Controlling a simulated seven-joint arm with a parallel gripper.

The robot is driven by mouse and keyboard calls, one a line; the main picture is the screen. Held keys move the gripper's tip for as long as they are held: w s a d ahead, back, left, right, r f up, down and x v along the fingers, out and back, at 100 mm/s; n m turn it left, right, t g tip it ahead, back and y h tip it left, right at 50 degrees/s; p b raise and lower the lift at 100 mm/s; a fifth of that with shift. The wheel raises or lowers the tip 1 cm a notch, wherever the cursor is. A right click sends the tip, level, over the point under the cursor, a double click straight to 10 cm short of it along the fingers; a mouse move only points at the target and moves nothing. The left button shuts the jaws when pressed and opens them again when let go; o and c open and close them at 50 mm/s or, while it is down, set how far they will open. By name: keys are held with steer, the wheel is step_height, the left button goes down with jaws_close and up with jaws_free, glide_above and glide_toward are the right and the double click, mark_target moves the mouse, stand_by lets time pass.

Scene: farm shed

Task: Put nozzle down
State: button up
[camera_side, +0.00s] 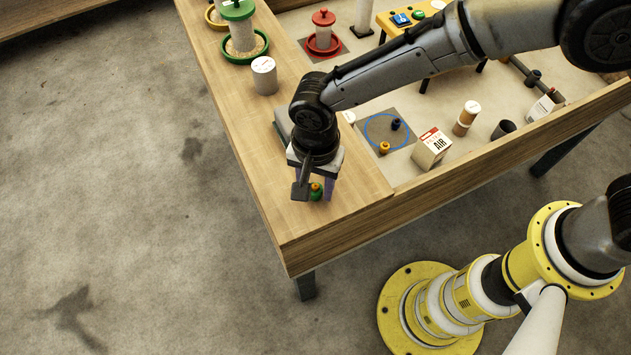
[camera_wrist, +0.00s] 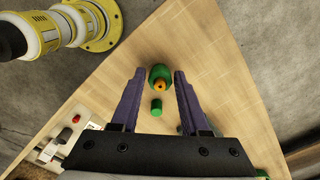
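A small green piece with an orange-yellow part (camera_side: 316,188), which may be the nozzle, is at the near end of the wooden table. In the wrist view the green piece (camera_wrist: 154,73) lies between the tips of my purple fingers, with a visible gap on each side. A small green cylinder (camera_wrist: 157,106) shows just below it there. My gripper (camera_wrist: 160,72) is open and points down at the table end. In the side view my gripper (camera_side: 314,194) partly hides the green piece. I cannot tell the exact height of the fingertips above the wood.
A grey mat with a blue ring (camera_side: 367,137) lies in the recessed area, with a yellow and a dark piece on it. A white AIR box (camera_side: 432,149) stands nearby. The near wooden corner (camera_side: 310,250) is bare.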

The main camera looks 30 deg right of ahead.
mark_target(316, 186)
steer(key=shift+o, duration=1)
steer(key=shift+r, duration=0.1)
step_height(316, 186, up, 12)
steer(key=shift+r, duration=0.1)
